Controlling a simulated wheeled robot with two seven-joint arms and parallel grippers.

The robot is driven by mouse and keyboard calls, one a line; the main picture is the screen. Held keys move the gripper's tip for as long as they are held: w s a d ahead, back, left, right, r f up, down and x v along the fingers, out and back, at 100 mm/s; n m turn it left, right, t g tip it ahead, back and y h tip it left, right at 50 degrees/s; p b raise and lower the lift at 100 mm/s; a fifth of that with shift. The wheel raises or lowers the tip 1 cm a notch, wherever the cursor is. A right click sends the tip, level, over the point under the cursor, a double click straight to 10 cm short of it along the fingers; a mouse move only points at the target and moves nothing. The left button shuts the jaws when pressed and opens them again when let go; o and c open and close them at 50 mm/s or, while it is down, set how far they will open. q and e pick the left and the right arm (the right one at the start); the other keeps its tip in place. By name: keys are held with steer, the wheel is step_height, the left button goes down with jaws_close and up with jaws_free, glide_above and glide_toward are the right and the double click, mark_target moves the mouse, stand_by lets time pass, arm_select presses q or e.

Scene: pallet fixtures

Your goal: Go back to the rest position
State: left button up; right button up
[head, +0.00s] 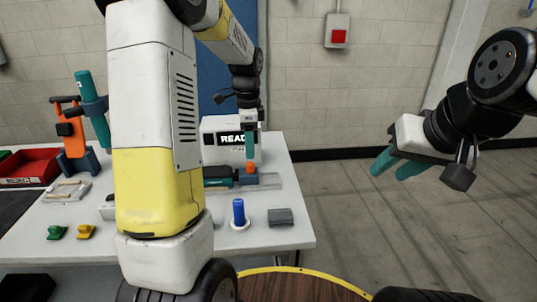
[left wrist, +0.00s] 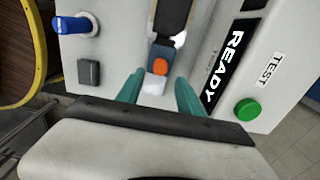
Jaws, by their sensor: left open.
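My left gripper (head: 250,148) hangs over the white table with its teal fingers pointing down, in front of the READY box. In the left wrist view its two teal fingers (left wrist: 158,92) are spread apart. A dark device with an orange cap (left wrist: 160,66) and a white block shows between and beyond them; no grip on it is visible. In the head view the orange cap (head: 250,167) is just below the fingertips. My right gripper (head: 391,168) is raised at the right, away from the table, with its teal fingers apart and empty.
The white table (head: 270,238) carries a blue peg (head: 239,212), a grey block (head: 281,217), a READY display box (head: 232,135), an orange-and-teal tool (head: 72,140) and a red bin (head: 35,165). My left arm hides the table's middle. Floor on the right is clear.

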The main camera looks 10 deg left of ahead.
arm_select(q)
steer(key=s+d+r+n+t, duration=0.1)
steer(key=s+r+n, duration=0.3)
steer(key=s, duration=0.4)
steer(key=s+d+r+n+t+h, duration=0.1)
steer(key=s+d+r+n+t, duration=0.1)
steer(key=s, duration=0.5)
steer(key=s+d+r+n+t+h, duration=0.1)
steer(key=s+r+n+t, duration=0.2)
steer(key=s+r+n, duration=0.3)
steer(key=s+n, duration=0.2)
steer(key=shift+s+d, duration=0.15)
steer(key=shift+s, duration=0.15)
steer(key=shift+r, duration=0.1)
